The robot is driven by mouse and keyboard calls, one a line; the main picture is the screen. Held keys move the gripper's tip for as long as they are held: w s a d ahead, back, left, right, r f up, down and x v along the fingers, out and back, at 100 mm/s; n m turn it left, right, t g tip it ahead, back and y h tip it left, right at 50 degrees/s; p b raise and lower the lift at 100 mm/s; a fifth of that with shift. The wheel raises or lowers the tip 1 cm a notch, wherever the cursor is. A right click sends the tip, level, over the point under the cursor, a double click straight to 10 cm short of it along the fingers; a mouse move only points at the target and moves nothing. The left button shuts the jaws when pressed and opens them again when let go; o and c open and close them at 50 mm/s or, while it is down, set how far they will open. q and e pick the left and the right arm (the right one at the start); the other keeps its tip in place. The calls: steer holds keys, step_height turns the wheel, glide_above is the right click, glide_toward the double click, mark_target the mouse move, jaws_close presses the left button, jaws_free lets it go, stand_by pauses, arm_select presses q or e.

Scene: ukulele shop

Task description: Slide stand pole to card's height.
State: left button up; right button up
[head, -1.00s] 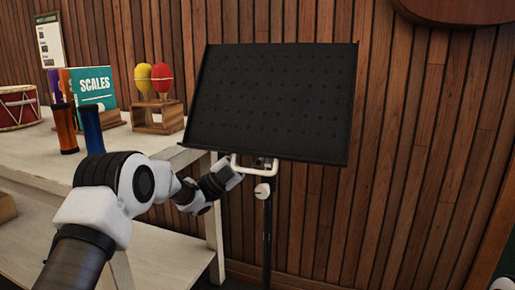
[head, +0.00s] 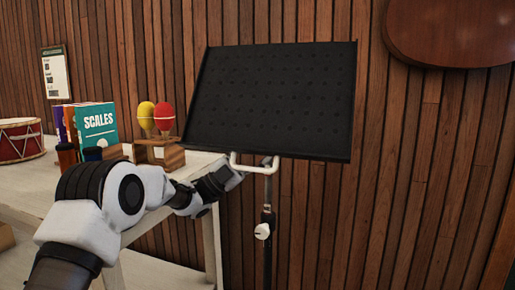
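My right gripper is out of view.
A pale table (head: 185,178) at the left bears a drum (head: 20,140), a SCALES book (head: 97,124) and red and yellow maracas (head: 164,112) in a wooden holder. A round brown panel (head: 450,30) is on the wall at upper right. Space right of the stand looks clear.

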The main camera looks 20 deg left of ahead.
arm_select(q)
steer(key=shift+a, duration=0.1)
steer(key=v, duration=0.7)
steer(key=shift+s+a+f, duration=0.1)
steer(key=shift+f, duration=0.05)
